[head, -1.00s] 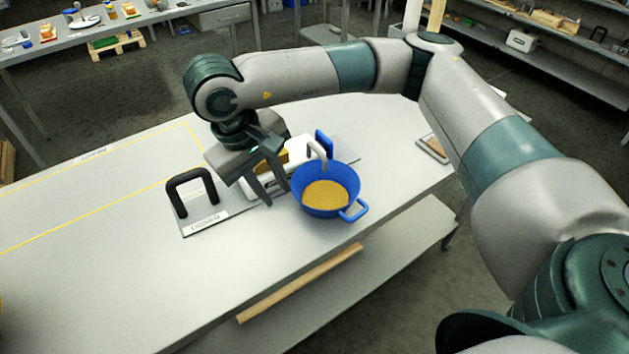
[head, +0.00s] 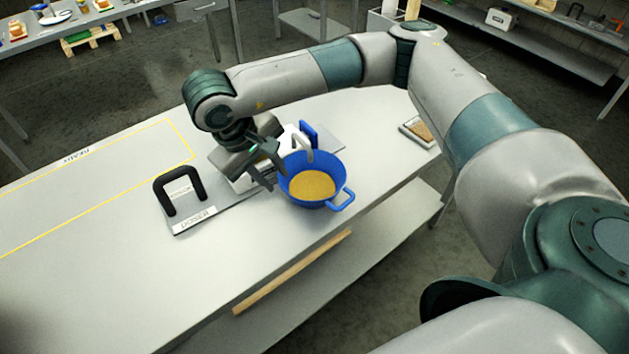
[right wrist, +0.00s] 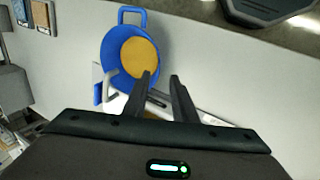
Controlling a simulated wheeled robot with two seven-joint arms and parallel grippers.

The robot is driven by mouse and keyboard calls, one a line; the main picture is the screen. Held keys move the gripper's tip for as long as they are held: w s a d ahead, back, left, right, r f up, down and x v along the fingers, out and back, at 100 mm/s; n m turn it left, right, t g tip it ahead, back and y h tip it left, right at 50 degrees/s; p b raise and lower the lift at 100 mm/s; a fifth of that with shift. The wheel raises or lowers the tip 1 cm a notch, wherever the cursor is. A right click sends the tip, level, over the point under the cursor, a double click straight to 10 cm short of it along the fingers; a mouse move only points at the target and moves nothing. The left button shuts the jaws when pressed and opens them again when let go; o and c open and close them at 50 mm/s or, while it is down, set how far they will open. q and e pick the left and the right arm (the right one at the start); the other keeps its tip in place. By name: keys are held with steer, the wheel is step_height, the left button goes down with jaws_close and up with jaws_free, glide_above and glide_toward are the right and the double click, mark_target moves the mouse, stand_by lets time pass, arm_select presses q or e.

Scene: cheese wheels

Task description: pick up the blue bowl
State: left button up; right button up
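The blue bowl (head: 330,190) stands upright on the worktable, under the white curved spout of the doser (head: 243,184). It has loop handles and holds a flat tan-yellow fill. My right gripper (head: 270,172) is at the bowl's left side in the head view, fingers pointing down toward its rim. In the right wrist view the bowl (right wrist: 117,60) lies just beyond the fingertips, and the right gripper (right wrist: 160,80) has a clear gap between its fingers. Nothing is held in it. Whether a finger touches the rim, I cannot tell. My left gripper is not in view.
A black handle (head: 180,188) stands on the doser's plate left of my right gripper. The worktable (head: 110,270) is clear at the front left, with a yellow-lined area behind. A small tray (head: 420,131) lies near the table's right end.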

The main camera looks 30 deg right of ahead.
mark_target(290, 195)
steer(key=p+x, duration=0.2)
steer(key=x, duration=0.4)
steer(key=shift+w+d+f+p, duration=0.1)
steer(key=shift+d+f+p, duration=0.05)
steer(key=shift+f+p, duration=0.2)
steer(key=shift+d+f, duration=0.1)
steer(key=shift+f, duration=0.3)
steer(key=shift+w+d+f+p, duration=0.1)
steer(key=shift+d+f+p, duration=0.2)
steer(key=shift+f+p, duration=0.45)
steer(key=shift+p+x, duration=1.1)
steer(key=shift+x, duration=0.1)
steer(key=shift+w+d+f, duration=0.15)
steer(key=shift+d+f, duration=0.1)
steer(key=shift+f, duration=0.25)
